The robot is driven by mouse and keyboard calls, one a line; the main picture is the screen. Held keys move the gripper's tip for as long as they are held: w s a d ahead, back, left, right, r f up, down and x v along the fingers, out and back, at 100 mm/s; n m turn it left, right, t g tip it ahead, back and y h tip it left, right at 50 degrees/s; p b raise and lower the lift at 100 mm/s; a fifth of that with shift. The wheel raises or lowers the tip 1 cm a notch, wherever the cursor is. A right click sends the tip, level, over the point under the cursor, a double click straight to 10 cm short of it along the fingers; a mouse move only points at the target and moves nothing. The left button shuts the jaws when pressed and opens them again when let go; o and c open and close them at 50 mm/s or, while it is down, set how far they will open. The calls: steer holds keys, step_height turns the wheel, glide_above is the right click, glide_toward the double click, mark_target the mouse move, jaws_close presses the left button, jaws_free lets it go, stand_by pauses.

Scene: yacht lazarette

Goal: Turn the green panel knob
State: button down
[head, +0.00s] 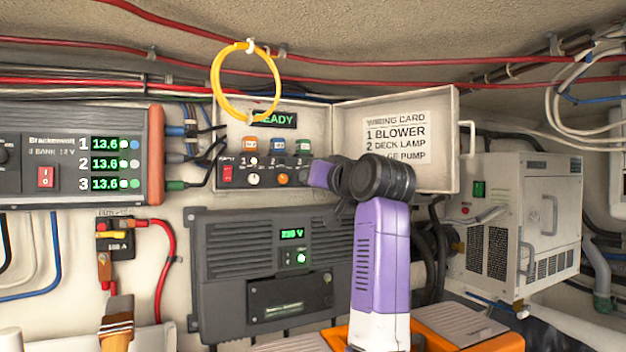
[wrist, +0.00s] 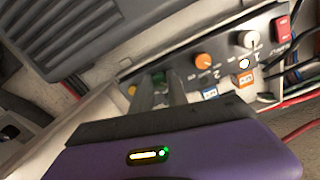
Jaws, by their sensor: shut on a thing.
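The open panel box (head: 225,140) hangs on the wall, with a white knob (head: 253,179) and an orange knob (head: 284,179) in a row. The green knob (wrist: 158,76) shows in the wrist view at the end of that row, partly covered by my fingers. In the head view it is hidden behind my gripper (head: 314,174). In the wrist view my gripper (wrist: 158,84) is shut on the green knob, one finger on each side of it. The white knob (wrist: 249,39) and orange knob (wrist: 203,61) are apart from my fingers.
A yellow cable loop (head: 217,82) hangs in front of the box's top. A red switch (head: 227,174) is at the panel's left. A dark grey unit (head: 225,265) is below.

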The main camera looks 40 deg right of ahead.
steer(key=c, duration=1.3)
jaws_free()
steer(key=b+v, duration=0.2)
steer(key=v, duration=0.5)
steer(key=shift+s, duration=0.4)
steer(key=shift+a, duration=0.15)
